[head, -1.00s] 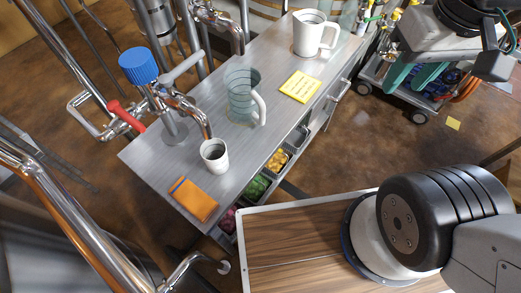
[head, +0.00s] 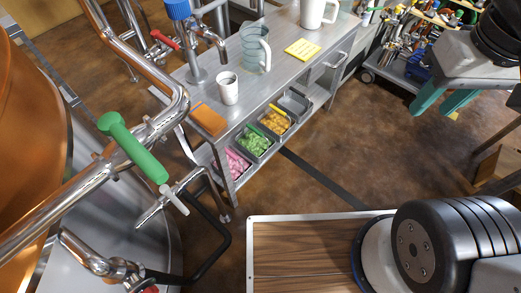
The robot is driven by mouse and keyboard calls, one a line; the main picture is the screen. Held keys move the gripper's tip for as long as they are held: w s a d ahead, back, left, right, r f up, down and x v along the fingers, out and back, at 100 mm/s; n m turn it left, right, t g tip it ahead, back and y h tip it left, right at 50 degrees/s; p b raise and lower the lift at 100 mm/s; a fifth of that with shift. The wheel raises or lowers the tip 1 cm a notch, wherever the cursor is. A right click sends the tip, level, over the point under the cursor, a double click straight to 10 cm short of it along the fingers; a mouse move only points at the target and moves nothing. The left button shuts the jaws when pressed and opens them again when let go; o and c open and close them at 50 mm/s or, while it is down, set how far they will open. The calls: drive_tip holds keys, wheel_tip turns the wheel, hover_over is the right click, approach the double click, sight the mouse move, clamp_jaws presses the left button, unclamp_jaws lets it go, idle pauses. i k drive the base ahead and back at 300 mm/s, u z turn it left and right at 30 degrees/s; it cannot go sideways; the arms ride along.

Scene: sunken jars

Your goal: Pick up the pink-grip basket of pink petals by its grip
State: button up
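The basket of pink petals (head: 232,165) sits on the lower shelf of the metal bench, at the near end of a row of grey baskets. Its pink grip is too small to make out clearly, and the bench top and leg partly cover the basket. My gripper (head: 447,103) is at the upper right. Its teal fingers are apart with nothing seen between them, and it is well away from the basket.
Baskets of green (head: 256,146) and yellow (head: 274,123) pieces and an emptier grey one (head: 295,104) share the shelf. The bench top holds a cup (head: 228,89), jugs and an orange pad (head: 208,119). Pipes with a green handle (head: 133,148) stand left. Floor before the bench is clear.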

sight(240, 167)
drive_tip(key=z, duration=1.2)
drive_tip(key=i, duration=1.05)
drive_tip(key=u, duration=2.25)
